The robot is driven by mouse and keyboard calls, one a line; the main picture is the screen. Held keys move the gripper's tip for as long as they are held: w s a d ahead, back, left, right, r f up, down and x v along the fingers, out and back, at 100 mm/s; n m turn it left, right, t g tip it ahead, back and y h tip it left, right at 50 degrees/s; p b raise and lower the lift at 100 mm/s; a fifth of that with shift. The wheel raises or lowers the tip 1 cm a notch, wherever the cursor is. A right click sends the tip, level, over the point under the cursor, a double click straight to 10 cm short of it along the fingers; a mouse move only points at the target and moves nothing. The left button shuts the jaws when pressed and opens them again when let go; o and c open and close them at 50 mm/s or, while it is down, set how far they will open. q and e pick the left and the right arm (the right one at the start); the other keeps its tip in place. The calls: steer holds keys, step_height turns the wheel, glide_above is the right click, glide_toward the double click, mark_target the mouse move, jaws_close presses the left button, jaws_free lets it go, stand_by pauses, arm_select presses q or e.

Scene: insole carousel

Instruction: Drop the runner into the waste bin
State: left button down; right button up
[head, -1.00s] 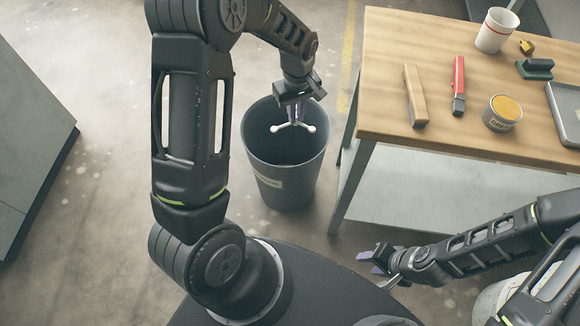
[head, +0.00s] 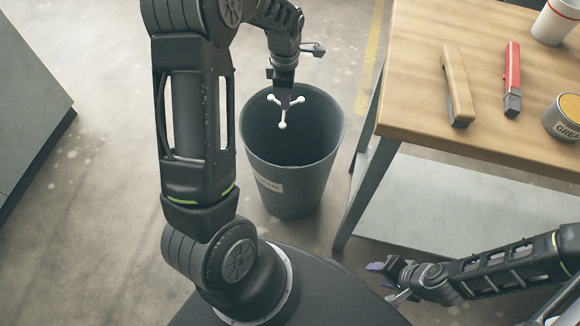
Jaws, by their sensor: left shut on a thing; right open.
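The runner (head: 284,106) is a small white three-armed piece with balls at its ends. My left gripper (head: 284,95) is shut on it and points down over the mouth of the waste bin. The fingers partly hide the runner's middle. The waste bin (head: 297,190) is a dark grey round bin with a pale label, standing on the floor left of the workbench. Its inside looks dark and empty where I can see it. My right gripper (head: 388,272) is open and empty, low in front of the workbench.
The wooden workbench (head: 500,120) stands at the right. On it are a tan-handled tool (head: 458,85), a red tool (head: 512,80), a grease tin (head: 565,117) and a white cup (head: 557,20). A grey cabinet (head: 28,95) is at the far left.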

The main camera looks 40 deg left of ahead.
arm_select(q)
steer(key=shift+f+b, duration=2.4)
steer(key=shift+f, duration=0.6)
steer(key=c, duration=1.4)
jaws_free()
steer(key=shift+r, duration=0.15)
step_height(320, 180, up, 8)
steer(key=shift+f+p, duration=0.2)
steer(key=shift+p, duration=0.85)
